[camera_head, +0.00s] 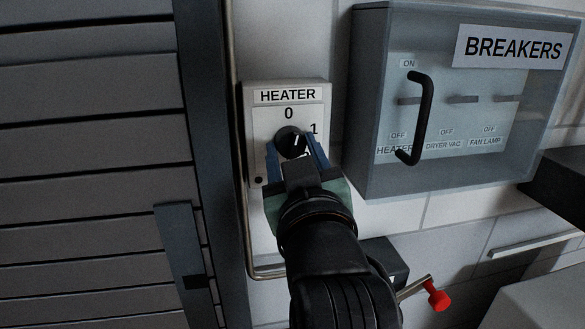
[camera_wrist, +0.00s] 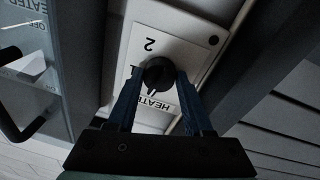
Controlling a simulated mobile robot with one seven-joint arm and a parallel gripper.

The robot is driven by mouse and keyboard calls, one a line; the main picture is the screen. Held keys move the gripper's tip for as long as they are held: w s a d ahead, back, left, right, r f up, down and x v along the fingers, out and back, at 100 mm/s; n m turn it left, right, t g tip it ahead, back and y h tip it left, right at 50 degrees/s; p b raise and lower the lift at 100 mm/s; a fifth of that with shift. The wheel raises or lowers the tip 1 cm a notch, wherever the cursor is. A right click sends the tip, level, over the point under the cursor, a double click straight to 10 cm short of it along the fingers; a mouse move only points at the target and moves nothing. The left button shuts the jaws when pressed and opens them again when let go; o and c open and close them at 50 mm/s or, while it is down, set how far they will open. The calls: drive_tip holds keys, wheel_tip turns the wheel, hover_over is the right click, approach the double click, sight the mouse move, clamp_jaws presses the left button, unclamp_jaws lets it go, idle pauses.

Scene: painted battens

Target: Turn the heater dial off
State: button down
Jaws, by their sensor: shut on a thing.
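The heater dial (camera_head: 291,141) is a round black knob with a white pointer line, on a white plate (camera_head: 259,130) labelled HEATER, with 0 above it and 1 to its upper right. The pointer leans up and slightly right, between 0 and 1; its exact setting is hard to tell. My gripper (camera_head: 300,150) comes from below, its blue fingers shut on the dial from both sides. In the wrist view the plate is upside down, with a 2 visible above the dial (camera_wrist: 158,73). The pointer there points down and slightly left, towards the HEATER label.
A breaker box (camera_head: 365,100) with a clear cover and black handle (camera_head: 425,115) hangs close on the right. A slatted grey shutter (camera_head: 90,130) fills the left, with a thin pipe (camera_head: 238,170) beside the plate. A red-knobbed crank (camera_head: 438,299) sits at lower right.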

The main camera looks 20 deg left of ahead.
drive_tip(key=shift+f+n+b, duration=0.1)
drive_tip(key=shift+n+b, duration=0.85)
drive_tip(key=shift+n, duration=0.45)
drive_tip(key=shift+c, duration=1.5)
unclamp_jaws()
drive_tip(key=shift+s+d, duration=0.1)
